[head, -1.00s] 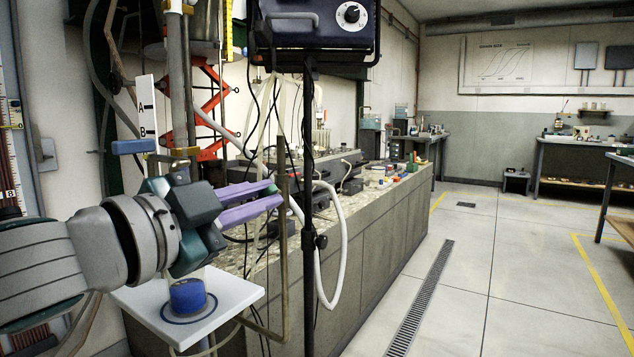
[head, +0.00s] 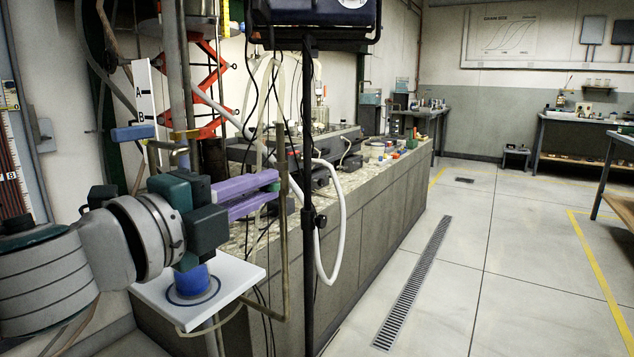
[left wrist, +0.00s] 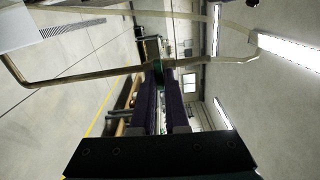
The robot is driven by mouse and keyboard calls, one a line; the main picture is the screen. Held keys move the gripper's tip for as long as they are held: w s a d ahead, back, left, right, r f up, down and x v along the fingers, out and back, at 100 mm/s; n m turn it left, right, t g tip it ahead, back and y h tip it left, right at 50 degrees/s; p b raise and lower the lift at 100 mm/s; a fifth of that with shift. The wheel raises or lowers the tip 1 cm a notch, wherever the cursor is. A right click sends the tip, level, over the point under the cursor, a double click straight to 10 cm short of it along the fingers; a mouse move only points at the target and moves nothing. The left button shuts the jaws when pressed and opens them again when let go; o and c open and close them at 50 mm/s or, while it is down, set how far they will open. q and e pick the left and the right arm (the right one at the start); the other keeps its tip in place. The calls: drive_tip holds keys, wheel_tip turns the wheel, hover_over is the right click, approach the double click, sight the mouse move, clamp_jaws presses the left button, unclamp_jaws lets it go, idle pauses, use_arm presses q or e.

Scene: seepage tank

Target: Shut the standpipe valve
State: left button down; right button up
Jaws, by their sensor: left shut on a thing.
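A blue lever handle (head: 132,132) sticks out to the left from a brass fitting (head: 184,136) on the upright grey pipe; I take this to be the standpipe valve. My left gripper (head: 275,187) has purple fingers and is right of and below the lever, apart from it. Its fingers are shut on a green grip (left wrist: 158,72) on a bent brass-coloured tube (left wrist: 90,78), best seen in the left wrist view. The tube also shows in the head view (head: 283,235). My right gripper is not in view.
A white platform (head: 240,272) with a blue cylinder (head: 193,281) stands below my left wrist, which partly hides the cylinder. A black stand (head: 308,265) and hanging hoses are close right of the fingers. A long bench (head: 365,220) runs behind. The floor at right is clear.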

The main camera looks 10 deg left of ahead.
use_arm(q)
drive_tip(key=shift+f+m, duration=0.1)
drive_tip(key=shift+m, duration=0.3)
idle(1.4)
drive_tip(key=c, duration=0.9)
unclamp_jaws()
drive_tip(key=shift+c, duration=0.2)
drive_tip(key=v, duration=1)
drive_tip(key=shift+b, duration=0.45)
